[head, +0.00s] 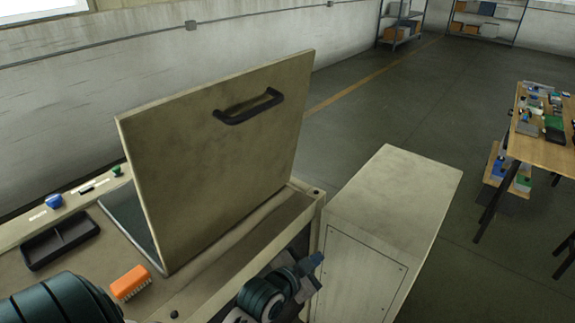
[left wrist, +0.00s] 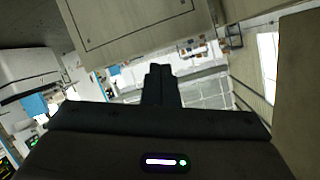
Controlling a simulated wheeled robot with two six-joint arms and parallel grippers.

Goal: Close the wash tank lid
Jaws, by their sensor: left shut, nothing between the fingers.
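The wash tank lid (head: 205,150) is a tan flat panel standing raised and steeply tilted above the tank top (head: 190,290). Its black bar handle (head: 248,107) is on the face turned to me, near the upper edge. A strip of the tank opening (head: 130,220) shows to the left of the lid; the lid hides the rest. My left gripper (head: 312,264) is low at the tank's front right corner, below the lid and apart from the handle. In the left wrist view its dark fingers (left wrist: 160,85) are together and empty. My right gripper is not in view.
An orange brush (head: 130,283) and a black tray (head: 60,243) lie on the tank top, with a blue knob (head: 54,201) at its rim. A beige cabinet (head: 395,195) stands close on the right. A cluttered workbench (head: 540,150) is farther right, with clear floor between.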

